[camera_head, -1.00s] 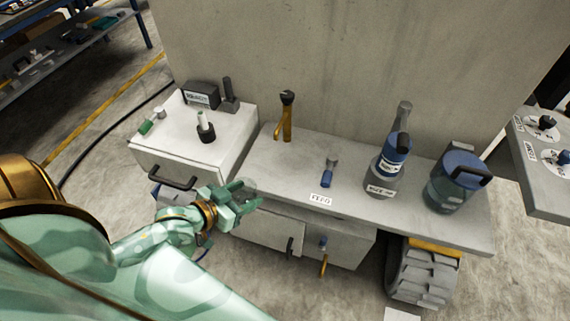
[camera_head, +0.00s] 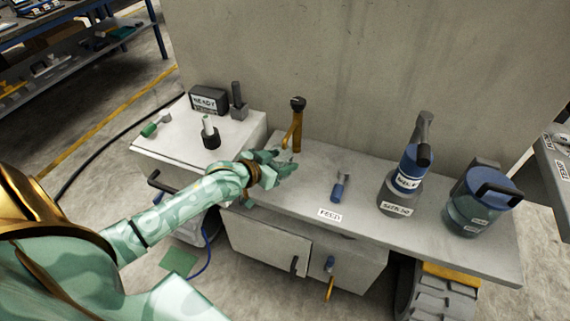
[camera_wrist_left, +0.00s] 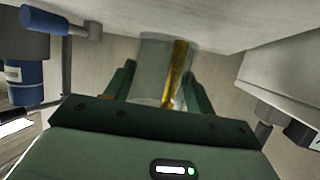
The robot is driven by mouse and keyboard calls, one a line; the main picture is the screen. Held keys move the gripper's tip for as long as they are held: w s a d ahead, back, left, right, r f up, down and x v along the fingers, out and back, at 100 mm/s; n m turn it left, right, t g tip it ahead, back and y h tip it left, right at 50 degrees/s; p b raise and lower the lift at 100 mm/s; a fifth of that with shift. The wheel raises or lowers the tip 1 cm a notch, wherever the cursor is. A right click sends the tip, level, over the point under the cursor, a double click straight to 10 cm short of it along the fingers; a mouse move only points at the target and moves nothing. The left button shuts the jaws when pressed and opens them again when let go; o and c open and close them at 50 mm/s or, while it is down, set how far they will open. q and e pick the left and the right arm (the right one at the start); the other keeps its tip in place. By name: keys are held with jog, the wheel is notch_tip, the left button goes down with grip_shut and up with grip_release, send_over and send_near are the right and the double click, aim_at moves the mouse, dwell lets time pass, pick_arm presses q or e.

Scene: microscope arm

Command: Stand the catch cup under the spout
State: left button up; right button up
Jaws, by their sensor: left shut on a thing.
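My left gripper (camera_head: 283,172) is over the left part of the bench, just in front of the brass spout (camera_head: 296,128) with its dark top. In the left wrist view the gripper (camera_wrist_left: 155,92) is shut on a clear catch cup (camera_wrist_left: 150,75). The brass spout also shows there (camera_wrist_left: 177,70), seen behind or through the cup's clear wall. In the head view the cup is faint between the fingers, so I cannot tell whether its base touches the bench or how exactly it lines up under the spout. My right gripper is not in view.
The grey bench (camera_head: 380,225) holds a blue-handled tool (camera_head: 339,188), a labelled blue-and-grey bottle (camera_head: 404,183) and a blue-lidded jar (camera_head: 473,205). A white cabinet (camera_head: 170,140) stands left with several small items. A concrete wall (camera_head: 350,60) rises behind.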

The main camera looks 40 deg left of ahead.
pick_arm(q)
jog(key=shift+x, duration=1)
jog(key=shift+s+f+b, duration=0.1)
jog(key=shift+f+b, duration=0.5)
jog(key=shift+r, duration=0.2)
jog(key=o, duration=1)
jog(key=shift+f, duration=0.15)
jog(key=shift+s+r, duration=0.25)
jog(key=p+v, duration=0.5)
jog(key=v, duration=0.5)
jog(key=shift+s+r, duration=0.15)
jog(key=shift+s+a+r, duration=0.1)
jog(key=shift+s+a, duration=0.05)
jog(key=shift+s, duration=0.45)
